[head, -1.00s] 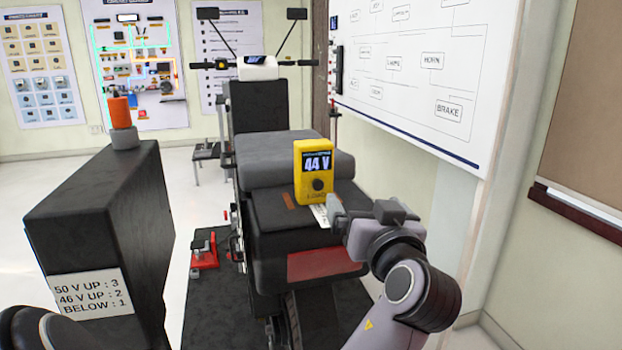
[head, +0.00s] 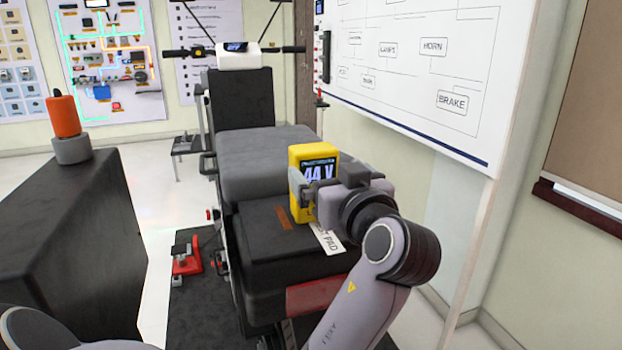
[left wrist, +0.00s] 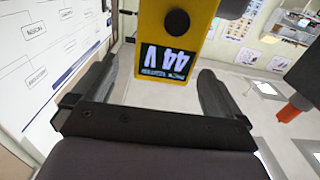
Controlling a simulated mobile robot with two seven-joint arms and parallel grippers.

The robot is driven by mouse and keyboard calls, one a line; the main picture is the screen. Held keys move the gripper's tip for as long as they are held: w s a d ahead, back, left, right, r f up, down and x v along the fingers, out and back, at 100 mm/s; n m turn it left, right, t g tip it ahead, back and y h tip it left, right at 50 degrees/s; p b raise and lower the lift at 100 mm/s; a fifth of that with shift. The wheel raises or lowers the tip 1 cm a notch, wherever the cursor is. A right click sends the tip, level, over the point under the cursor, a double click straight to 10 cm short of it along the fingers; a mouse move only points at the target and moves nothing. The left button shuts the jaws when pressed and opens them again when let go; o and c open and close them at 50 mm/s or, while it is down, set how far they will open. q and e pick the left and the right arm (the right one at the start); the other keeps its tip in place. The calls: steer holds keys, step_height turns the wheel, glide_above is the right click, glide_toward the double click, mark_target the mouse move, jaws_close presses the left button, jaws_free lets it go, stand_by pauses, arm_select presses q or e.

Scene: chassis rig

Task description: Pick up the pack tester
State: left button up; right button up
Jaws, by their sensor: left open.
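The yellow pack tester (head: 316,154) stands upright on the black rear deck of the seat rig, its screen reading "44 V". In the left wrist view the pack tester (left wrist: 174,22) appears upside down, between and just beyond my spread fingers. My left gripper (head: 312,198) is open in front of the tester and covers its lower front in the head view. In the left wrist view the left gripper (left wrist: 155,85) shows a finger on either side, with gaps to the tester. I cannot tell any contact. My right gripper is not in view.
A white "PAD" label (head: 328,239) lies by the tester's base. A black cabinet (head: 75,240) with an orange-topped grey cylinder (head: 66,125) stands at left. A whiteboard (head: 430,60) is on the right wall. A red stand (head: 186,258) sits on the floor mat.

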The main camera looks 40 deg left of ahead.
mark_target(319, 166)
arm_select(q)
steer(key=x, duration=0.4)
steer(key=p+x, duration=0.1)
steer(key=x, duration=0.1)
steer(key=shift+s+a+r, duration=0.1)
steer(key=shift+s+a, duration=0.1)
steer(key=shift+s, duration=0.05)
steer(key=shift+c, duration=0.3)
steer(key=shift+r, duration=0.1)
steer(key=c, duration=1.1)
